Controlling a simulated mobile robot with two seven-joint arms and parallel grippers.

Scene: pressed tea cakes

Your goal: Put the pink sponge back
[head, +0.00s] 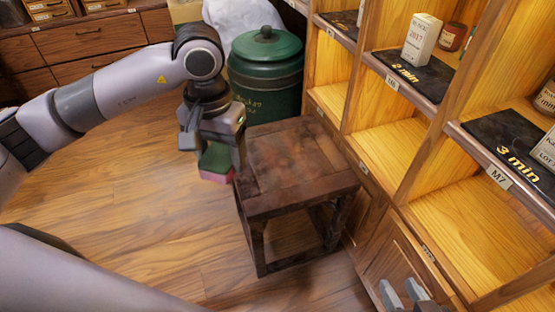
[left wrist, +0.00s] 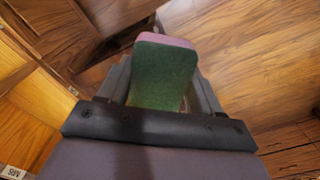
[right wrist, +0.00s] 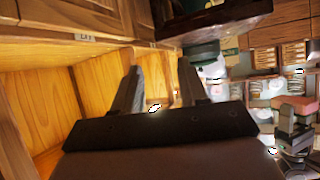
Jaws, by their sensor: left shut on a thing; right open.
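The sponge (head: 216,164) is a block with a green layer and a pink layer. My left gripper (head: 212,150) is shut on it and holds it in the air, just left of the dark wooden stool (head: 290,165). In the left wrist view the sponge (left wrist: 163,75) sits between the fingers, its green face toward the camera and a pink edge at the far end. My right gripper (head: 403,292) is at the bottom right of the head view, low by the cabinet. In the right wrist view its fingers (right wrist: 160,88) are apart with nothing between them.
A green lidded canister (head: 265,75) stands behind the stool, beside a white sack (head: 240,18). A wooden shelf unit (head: 385,150) on the right holds boxes, jars and black mats marked "2 min" and "3 min". Drawers (head: 90,40) line the back left.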

